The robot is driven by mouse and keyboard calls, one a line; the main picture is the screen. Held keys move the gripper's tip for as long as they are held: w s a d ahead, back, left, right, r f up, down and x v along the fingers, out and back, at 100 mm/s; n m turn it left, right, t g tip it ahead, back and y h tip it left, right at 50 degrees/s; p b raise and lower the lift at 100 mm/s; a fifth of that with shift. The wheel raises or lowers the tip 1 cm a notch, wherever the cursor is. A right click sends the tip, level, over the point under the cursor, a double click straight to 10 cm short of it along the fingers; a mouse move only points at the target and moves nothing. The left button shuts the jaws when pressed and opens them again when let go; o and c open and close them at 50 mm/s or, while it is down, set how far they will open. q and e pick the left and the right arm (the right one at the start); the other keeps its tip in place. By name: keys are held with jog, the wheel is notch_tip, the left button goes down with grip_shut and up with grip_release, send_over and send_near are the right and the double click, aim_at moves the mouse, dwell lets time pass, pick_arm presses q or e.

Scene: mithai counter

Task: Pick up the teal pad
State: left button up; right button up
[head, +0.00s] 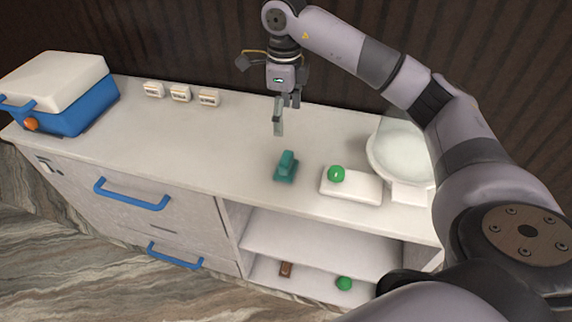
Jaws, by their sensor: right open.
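The teal pad (285,173) lies on the white counter in the head view, near the counter's front edge. It has a flat base with a raised block on top. My right gripper (287,116) hangs above the counter, behind the pad and higher than it, with its fingers pointing down. It is open, with nothing between the fingers, and is apart from the pad. My left gripper is not in view.
A green ball (336,174) sits on a white slab (362,187) right of the pad. A pale round dish (398,150) stands further right, partly behind my arm. Several small labelled blocks (181,93) and a blue cooler box (88,108) stand left. The counter's middle (190,135) is clear.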

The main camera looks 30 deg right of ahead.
jog(key=p, duration=0.2)
send_near(286, 157)
notch_tip(286, 157, down, 5)
jog(key=shift+w+a+f, duration=0.1)
jog(key=shift+f, duration=0.05)
jog(key=shift+f+p, duration=0.25)
jog(key=shift+p, duration=0.1)
notch_tip(286, 157, down, 4)
jog(key=shift+r+p, duration=0.15)
jog(key=shift+p, duration=0.7)
jog(key=shift+f, duration=0.5)
jog(key=c, duration=1.2)
